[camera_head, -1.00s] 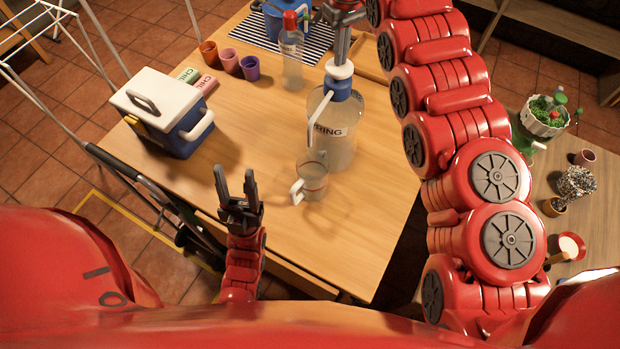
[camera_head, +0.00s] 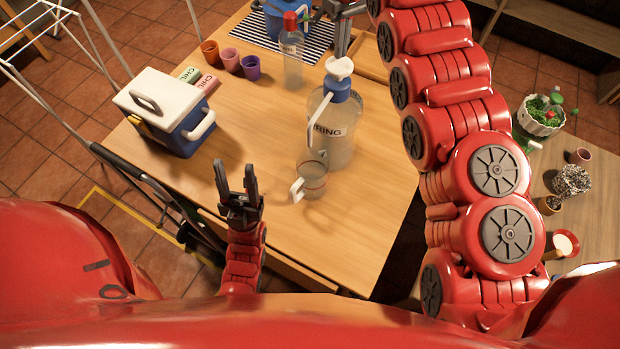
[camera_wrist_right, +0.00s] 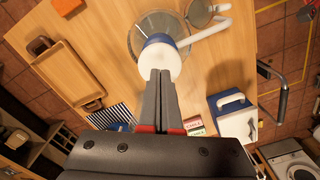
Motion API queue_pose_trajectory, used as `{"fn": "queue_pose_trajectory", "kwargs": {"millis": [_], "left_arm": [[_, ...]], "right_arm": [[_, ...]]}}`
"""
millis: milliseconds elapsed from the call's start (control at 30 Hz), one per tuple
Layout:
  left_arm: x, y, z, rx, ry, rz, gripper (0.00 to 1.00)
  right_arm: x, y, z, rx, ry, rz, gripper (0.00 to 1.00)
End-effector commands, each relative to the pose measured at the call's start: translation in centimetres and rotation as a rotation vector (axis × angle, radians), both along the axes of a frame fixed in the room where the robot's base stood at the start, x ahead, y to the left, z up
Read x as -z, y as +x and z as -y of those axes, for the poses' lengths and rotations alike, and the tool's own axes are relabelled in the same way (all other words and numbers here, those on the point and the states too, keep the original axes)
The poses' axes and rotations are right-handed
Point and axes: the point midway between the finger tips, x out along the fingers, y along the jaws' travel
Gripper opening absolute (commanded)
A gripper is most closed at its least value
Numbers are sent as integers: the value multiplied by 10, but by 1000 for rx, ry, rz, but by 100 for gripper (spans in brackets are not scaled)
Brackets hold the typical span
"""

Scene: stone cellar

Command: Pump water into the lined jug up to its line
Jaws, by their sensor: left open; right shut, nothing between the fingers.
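The clear jug (camera_head: 315,172), with a white handle and a thin reddish line, stands upright on the table in front of the large clear bottle (camera_head: 343,150). Its water level is hard to tell. The bottle has a blue collar (camera_head: 340,90), a white pump top (camera_head: 340,68) and a white spout reaching down over the jug. In the wrist view the pump top (camera_wrist_right: 160,62) lies just beyond my right gripper (camera_wrist_right: 161,74). My right gripper (camera_head: 342,54) is shut and empty, close behind the pump top; contact is unclear. My left gripper (camera_head: 237,170) is open and empty, left of the jug.
A blue and white cool box (camera_head: 166,112) stands at the left of the table. Several cups (camera_head: 231,60) and a red-capped bottle (camera_head: 292,58) stand behind. A striped cloth (camera_head: 310,37) lies at the back. The table front right is clear.

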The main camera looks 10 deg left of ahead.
Motion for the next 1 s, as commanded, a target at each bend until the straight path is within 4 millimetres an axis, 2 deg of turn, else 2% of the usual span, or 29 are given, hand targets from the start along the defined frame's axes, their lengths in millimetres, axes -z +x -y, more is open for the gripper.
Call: {"fn": "queue_pose_trajectory", "kwargs": {"millis": [167, 600, 1000], "left_arm": [[-11, 0, 0, 0, 0, 0, 50], [-55, 0, 0, 0, 0, 0, 50], [-54, 0, 0, 0, 0, 0, 50]], "right_arm": [[-12, 0, 0, 0, 1, 1, 0], [-60, 0, -1, -1, 0, 0, 0], [-60, 0, 0, 0, 0, 0, 0]]}}
